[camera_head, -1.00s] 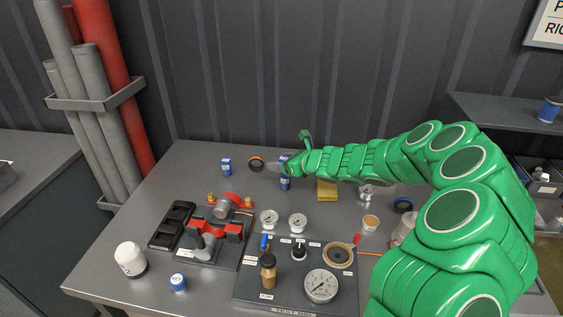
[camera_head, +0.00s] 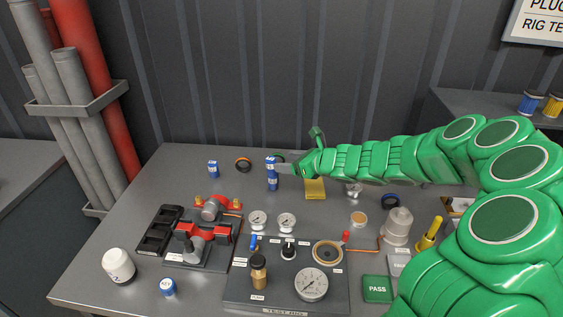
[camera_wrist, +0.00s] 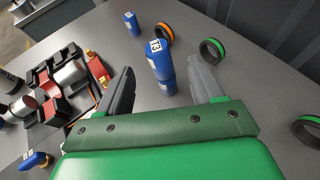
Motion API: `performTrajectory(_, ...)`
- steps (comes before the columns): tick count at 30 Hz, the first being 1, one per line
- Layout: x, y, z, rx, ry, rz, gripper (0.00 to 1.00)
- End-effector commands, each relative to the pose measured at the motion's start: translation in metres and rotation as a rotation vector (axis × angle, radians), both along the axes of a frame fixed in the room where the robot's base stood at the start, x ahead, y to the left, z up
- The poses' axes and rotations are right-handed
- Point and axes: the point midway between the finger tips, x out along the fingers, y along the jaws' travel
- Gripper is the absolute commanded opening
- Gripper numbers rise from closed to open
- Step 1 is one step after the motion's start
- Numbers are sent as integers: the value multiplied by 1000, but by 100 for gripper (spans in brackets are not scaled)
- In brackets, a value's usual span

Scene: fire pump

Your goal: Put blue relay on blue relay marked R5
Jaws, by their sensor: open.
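Two blue relays stand stacked near the back of the table. The upper blue relay (camera_head: 270,164) has a white label and rests on the lower blue relay (camera_head: 272,184). In the wrist view the upper relay (camera_wrist: 156,58) leans slightly in the picture, with the lower relay (camera_wrist: 169,84) partly hidden under it. My gripper (camera_wrist: 161,66) is open, its fingers on either side of the stack with gaps showing. In the head view my gripper (camera_head: 281,167) is at the upper relay's right side. Another blue relay (camera_head: 213,169) stands alone to the left. The R5 marking is not readable.
An orange-ringed black ring (camera_head: 243,165) lies between the relays, and a green-ringed one (camera_wrist: 212,50) lies behind the stack. A yellow block (camera_head: 314,189) is to the right. The red-and-grey pump assembly (camera_head: 207,235) and gauge panel (camera_head: 240,290) fill the front.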

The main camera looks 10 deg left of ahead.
Motion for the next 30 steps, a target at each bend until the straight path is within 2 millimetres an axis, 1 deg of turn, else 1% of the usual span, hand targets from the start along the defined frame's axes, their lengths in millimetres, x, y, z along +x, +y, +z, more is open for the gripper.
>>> performTrajectory(1,-2,-6,2,0,-1,-2,66)
performTrajectory(4,-7,-13,6,0,0,-2,66)
performTrajectory(10,-12,-22,11,0,-1,-2,66)
performTrajectory(19,-14,-24,13,-1,-4,2,66)
performTrajectory(22,-21,-19,21,-14,-33,33,66)
performTrajectory(23,-25,-17,26,-22,-51,51,66)
performTrajectory(26,-45,-5,46,-67,-133,143,66)
performTrajectory(29,-76,9,69,-130,-243,269,66)
performTrajectory(30,-90,13,77,-156,-286,321,66)
